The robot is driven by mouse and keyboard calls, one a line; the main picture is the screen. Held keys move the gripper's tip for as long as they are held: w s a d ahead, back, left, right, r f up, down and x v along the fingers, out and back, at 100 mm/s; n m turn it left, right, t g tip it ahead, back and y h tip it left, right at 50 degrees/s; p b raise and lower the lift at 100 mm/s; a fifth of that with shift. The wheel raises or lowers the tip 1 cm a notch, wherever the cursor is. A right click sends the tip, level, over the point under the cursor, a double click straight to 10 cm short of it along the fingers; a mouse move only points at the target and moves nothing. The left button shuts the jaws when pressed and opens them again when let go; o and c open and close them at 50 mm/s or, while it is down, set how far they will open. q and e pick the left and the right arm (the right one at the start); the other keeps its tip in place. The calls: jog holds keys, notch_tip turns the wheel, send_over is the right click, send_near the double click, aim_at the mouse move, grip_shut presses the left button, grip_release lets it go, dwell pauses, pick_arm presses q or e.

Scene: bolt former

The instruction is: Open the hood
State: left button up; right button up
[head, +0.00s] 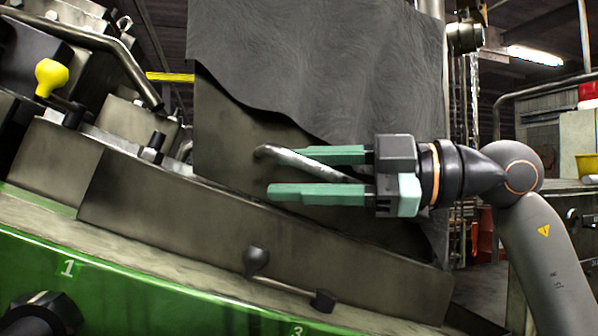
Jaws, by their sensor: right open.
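The hood (225,130) is a dull grey-brown metal panel in the middle of the head view, with a dark leathery sheet (310,60) hanging over its upper part. A bent metal handle (291,156) sticks out from the panel. My right gripper (300,174) comes in from the right with its two green fingers apart. The handle's bar runs between the fingers, and part of it is hidden behind the gripper. I cannot tell whether the fingers touch it. My left gripper is out of view.
A green machine edge (130,290) runs along the bottom, with a knobbed lever (257,261) on the metal ledge above it. A yellow knob (51,77) and pipes stand at the upper left. A rail and a yellow container (587,166) are at the right.

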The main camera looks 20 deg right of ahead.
grip_shut()
dwell(1.4)
